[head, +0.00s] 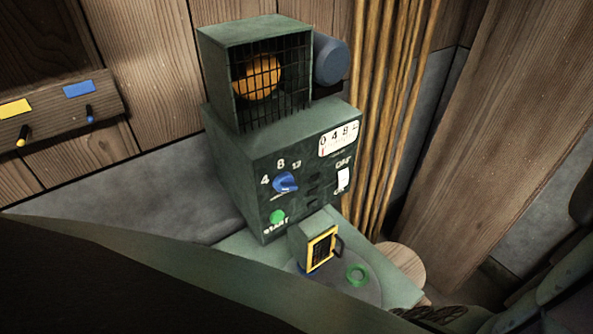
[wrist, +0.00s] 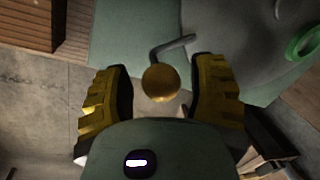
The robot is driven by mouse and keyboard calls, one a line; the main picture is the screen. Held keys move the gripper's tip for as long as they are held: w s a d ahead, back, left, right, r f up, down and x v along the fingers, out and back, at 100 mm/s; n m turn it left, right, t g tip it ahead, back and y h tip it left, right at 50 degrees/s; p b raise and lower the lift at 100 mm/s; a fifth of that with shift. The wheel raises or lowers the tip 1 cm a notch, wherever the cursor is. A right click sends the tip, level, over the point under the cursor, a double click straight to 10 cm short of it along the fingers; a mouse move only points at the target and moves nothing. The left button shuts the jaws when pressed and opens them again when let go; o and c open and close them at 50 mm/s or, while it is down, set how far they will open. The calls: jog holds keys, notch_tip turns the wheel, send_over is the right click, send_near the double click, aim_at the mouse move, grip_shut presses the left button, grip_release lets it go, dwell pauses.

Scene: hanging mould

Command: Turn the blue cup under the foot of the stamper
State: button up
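In the head view a round grey turntable (head: 345,291) lies at the foot of a dark green machine (head: 300,160). A box with a yellow-framed grille (head: 320,248), perhaps the stamper's housing, stands over it. A thin blue edge (head: 306,270) shows beneath this box; I cannot tell if it is the blue cup. A green ring-shaped rim (head: 357,275) sits on the turntable to the right. In the wrist view my gripper (wrist: 161,92) is open, its yellow fingers either side of a yellow ball knob (wrist: 160,82) on a bent grey crank (wrist: 172,47), with gaps at both sides.
The machine has a blue dial (head: 285,182), a green start button (head: 278,217) and a white switch (head: 343,179). A caged orange ball (head: 258,77) sits on top. My dark arm fills the lower left of the head view. Poles (head: 390,110) stand behind at right.

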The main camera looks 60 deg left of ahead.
jog(key=shift+o, duration=0.6)
jog(key=shift+d, duration=0.1)
